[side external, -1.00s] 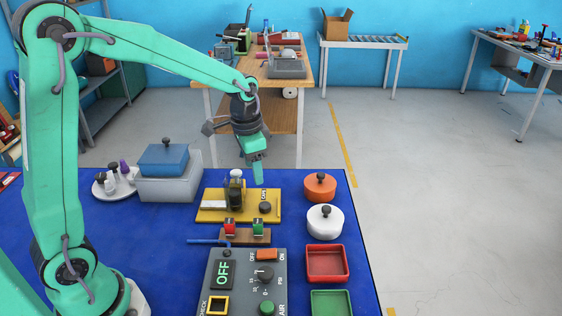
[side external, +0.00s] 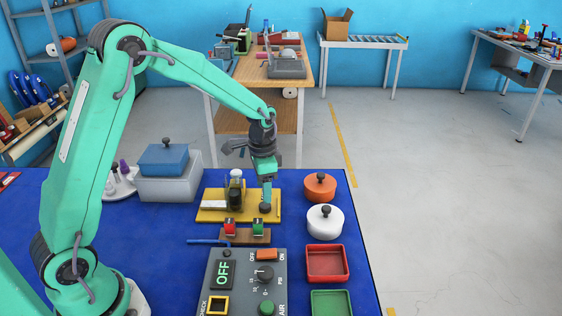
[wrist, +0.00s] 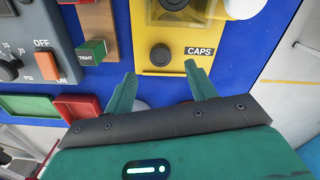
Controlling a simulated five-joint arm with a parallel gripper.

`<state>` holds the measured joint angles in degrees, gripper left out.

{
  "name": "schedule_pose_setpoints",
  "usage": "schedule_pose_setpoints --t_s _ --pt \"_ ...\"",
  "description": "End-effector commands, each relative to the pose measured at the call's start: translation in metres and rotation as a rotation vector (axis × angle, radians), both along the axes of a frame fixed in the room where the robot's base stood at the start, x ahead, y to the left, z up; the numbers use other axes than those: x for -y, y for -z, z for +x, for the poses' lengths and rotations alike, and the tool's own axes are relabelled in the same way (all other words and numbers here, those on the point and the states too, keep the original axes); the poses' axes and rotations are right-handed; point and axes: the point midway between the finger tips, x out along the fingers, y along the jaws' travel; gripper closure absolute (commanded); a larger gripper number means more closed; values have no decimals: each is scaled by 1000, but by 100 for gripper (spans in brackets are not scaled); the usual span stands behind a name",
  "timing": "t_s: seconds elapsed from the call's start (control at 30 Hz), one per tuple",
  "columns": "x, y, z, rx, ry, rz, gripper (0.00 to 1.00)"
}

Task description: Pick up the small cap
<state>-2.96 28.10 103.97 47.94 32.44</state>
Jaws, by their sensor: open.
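The small cap (side external: 265,208) is black and round and sits on the yellow plate (side external: 212,216), near its right end. In the wrist view the cap (wrist: 160,54) lies beside the CAPS label, just beyond my fingertips and between their lines. My gripper (side external: 266,186) points down over the cap in the side view. In the wrist view my gripper (wrist: 160,70) has its two green fingers apart with nothing between the tips. I cannot tell whether a fingertip touches the cap.
A clear bottle-like fixture (side external: 235,187) stands on the plate left of my gripper. An orange lidded pot (side external: 320,190) and a white lidded pot (side external: 325,222) stand to the right. A block with red and green parts (side external: 250,238) and a grey control panel (side external: 238,300) are in front.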

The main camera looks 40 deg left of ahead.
Motion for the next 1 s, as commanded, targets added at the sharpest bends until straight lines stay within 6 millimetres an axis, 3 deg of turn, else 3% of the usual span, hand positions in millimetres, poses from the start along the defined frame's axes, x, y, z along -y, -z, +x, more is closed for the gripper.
schedule_pose_setpoints --t_s 0.33,0.7,1.0 --pt "0 9 0 -1 0 0 44" --pt "0 48 0 -2 0 0 44" --pt "0 56 0 0 0 0 44"
